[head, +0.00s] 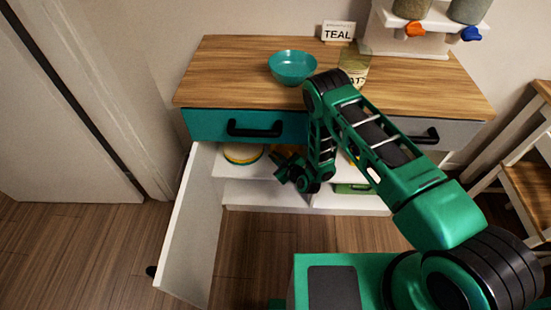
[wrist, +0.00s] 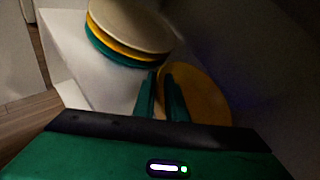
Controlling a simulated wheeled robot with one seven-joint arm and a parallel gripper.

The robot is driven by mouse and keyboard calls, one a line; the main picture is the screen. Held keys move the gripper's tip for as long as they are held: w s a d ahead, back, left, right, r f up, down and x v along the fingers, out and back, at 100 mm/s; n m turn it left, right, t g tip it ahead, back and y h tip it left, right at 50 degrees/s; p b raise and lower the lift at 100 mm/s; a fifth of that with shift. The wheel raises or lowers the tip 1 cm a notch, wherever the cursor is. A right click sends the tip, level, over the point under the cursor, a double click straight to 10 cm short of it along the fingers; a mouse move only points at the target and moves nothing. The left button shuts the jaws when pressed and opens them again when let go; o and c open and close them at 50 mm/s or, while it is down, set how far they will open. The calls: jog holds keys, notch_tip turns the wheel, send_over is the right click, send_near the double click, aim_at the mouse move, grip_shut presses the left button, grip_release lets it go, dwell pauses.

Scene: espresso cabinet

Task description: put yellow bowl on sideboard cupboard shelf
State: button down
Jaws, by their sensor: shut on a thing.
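The yellow bowl (wrist: 205,92) shows in the wrist view as a dark yellow round shape right of my fingers, its near side hidden by my gripper. My gripper (wrist: 163,92) is shut on its edge. In the head view my gripper (head: 283,168) reaches into the open sideboard cupboard, over the white shelf (head: 235,170). In that view the bowl is mostly hidden behind my gripper. I cannot tell whether the bowl touches the shelf. The shelf's white surface also shows in the wrist view (wrist: 85,72).
A stack of white, yellow and teal plates (wrist: 130,28) stands left of the bowl, also on the shelf in the head view (head: 243,154). The open white cupboard door (head: 192,225) is at left.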

jog(key=shift+f, duration=0.2)
jog(key=c, duration=1.7)
grip_release()
jog(key=shift+c, duration=0.2)
jog(key=shift+s+r, duration=0.1)
